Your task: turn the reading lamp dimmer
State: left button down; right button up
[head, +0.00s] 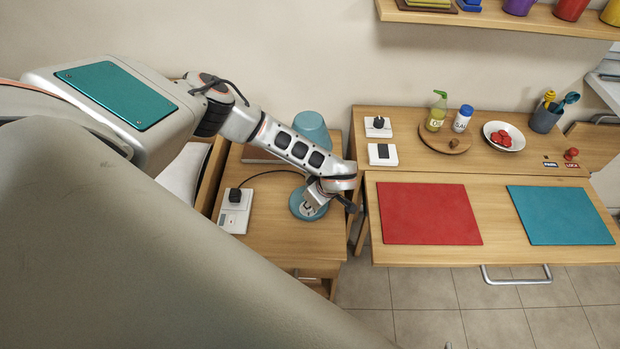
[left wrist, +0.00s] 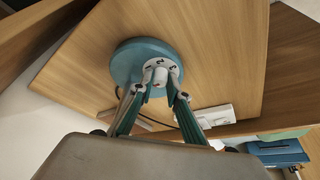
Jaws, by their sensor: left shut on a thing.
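The dimmer is a round blue base (head: 296,209) with a white numbered dial on top, on the small wooden table at the left. In the left wrist view the blue base (left wrist: 122,66) shows more clearly, with a pale knob (left wrist: 160,75) standing up from the dial. My left gripper (left wrist: 160,94) is shut on this knob, one finger on each side. In the head view my left gripper (head: 317,196) reaches down over the dimmer and hides part of it. A black cable runs from the base. My right gripper is not in view.
At the right, a wooden counter holds a red mat (head: 430,213), a blue mat (head: 560,215), switches, bottles and a bowl (head: 504,136).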

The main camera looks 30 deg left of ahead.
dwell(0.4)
pick_arm(q)
jog(key=c, duration=1.9)
grip_release()
jog(key=v, duration=1.2)
